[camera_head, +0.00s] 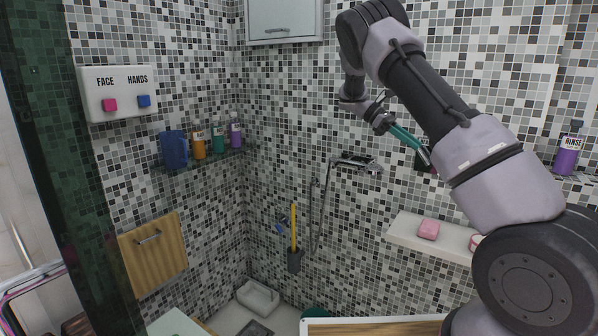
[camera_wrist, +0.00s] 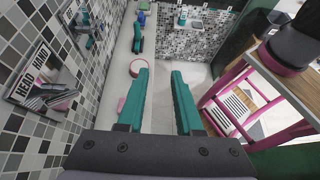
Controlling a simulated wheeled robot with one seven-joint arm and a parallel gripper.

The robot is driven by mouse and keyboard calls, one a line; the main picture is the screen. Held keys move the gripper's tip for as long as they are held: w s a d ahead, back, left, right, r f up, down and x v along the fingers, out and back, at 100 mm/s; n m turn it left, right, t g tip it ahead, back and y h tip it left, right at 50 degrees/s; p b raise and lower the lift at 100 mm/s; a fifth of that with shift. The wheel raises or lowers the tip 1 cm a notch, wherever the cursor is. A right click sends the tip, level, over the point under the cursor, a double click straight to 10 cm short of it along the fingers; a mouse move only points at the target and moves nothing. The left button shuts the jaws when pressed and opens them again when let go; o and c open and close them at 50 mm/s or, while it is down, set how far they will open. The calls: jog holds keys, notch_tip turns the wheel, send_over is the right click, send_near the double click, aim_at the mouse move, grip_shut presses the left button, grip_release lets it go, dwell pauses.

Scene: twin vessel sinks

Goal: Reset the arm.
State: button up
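My gripper (camera_head: 406,138) is raised in front of the tiled wall at the upper right of the head view, with my arm reaching to it from the right. Its teal fingers are seen mostly from the side there, and their tips end close to my arm link. In the wrist view my gripper (camera_wrist: 159,72) shows two teal fingers apart, with a clear gap between them. Nothing is held in the gap, and the fingers touch nothing that I can see.
A white ledge (camera_head: 400,228) below holds a pink soap (camera_head: 428,229). A purple RINSE bottle (camera_head: 568,152) stands at right. A shower fixture (camera_head: 357,162) is on the wall. A wooden table with pink legs (camera_wrist: 262,80) stands right in the wrist view; floor (camera_wrist: 200,72) shows beyond my fingers.

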jog(key=s+a+r+m+t+y, duration=0.2)
jog(key=s+r+m+t+y, duration=0.2)
jog(key=s, duration=0.6)
jog(key=s+a+r+m+t+y, duration=0.3)
jog(key=s+r+m+t+y, duration=0.1)
jog(key=s, duration=0.6)
jog(key=s+a+r+m+t+y, duration=0.3)
jog(key=s+r+m+t+y, duration=0.1)
jog(key=s, duration=0.6)
jog(key=r+m+t, duration=0.1)
jog(key=m+t, duration=0.1)
jog(key=m, duration=0.1)
jog(key=shift+a+r, duration=0.15)
jog(key=shift+a, duration=0.1)
